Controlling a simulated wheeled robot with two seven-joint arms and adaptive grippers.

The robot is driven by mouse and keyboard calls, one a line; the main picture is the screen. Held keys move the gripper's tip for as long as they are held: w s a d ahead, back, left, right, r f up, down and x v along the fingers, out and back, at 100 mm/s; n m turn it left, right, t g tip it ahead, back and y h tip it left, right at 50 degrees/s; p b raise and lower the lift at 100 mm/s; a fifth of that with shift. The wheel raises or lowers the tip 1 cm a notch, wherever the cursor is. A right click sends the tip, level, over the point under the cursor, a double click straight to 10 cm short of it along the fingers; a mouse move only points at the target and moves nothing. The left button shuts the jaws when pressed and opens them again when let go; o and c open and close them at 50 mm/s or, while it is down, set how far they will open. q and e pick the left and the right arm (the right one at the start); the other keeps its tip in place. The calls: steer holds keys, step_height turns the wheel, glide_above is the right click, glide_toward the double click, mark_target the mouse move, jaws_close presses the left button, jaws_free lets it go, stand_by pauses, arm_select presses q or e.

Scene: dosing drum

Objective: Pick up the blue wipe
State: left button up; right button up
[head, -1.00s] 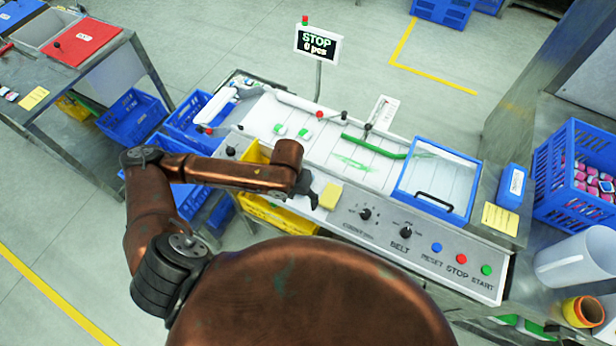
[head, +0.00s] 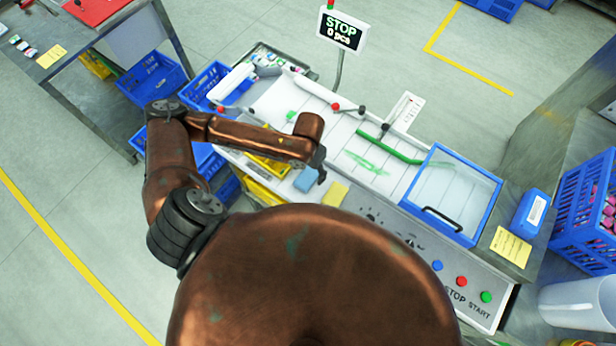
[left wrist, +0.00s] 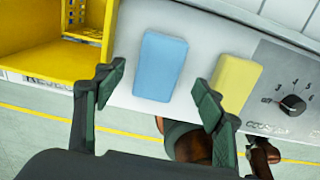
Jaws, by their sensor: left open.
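The blue wipe (head: 306,180) is a small light-blue block lying on the front ledge of the machine, partly beside my left gripper in the head view. In the left wrist view the blue wipe (left wrist: 160,66) lies between and beyond the two fingertips. A yellow block (left wrist: 236,84) lies just to its right, behind the right finger; it also shows in the head view (head: 335,194). My left gripper (left wrist: 158,94) is open and empty, with its fingers apart on either side of the wipe. My right gripper is not in view.
A yellow bin (left wrist: 60,30) borders the ledge on the left, and a black knob (left wrist: 293,105) is on the panel at right. A blue-framed cover (head: 452,190) and a green bar (head: 388,150) are on the machine. A STOP display (head: 342,30) stands behind.

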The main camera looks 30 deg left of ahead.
mark_target(308, 179)
arm_select(q)
steer(key=shift+s+a+f, duration=0.1)
steer(key=shift+f, duration=1.25)
steer(key=shift+c, duration=0.2)
steer(key=c, duration=0.9)
arm_select(e)
steer(key=shift+w+d, duration=0.15)
steer(key=shift+w, duration=0.65)
arm_select(q)
steer(key=shift+c, duration=0.2)
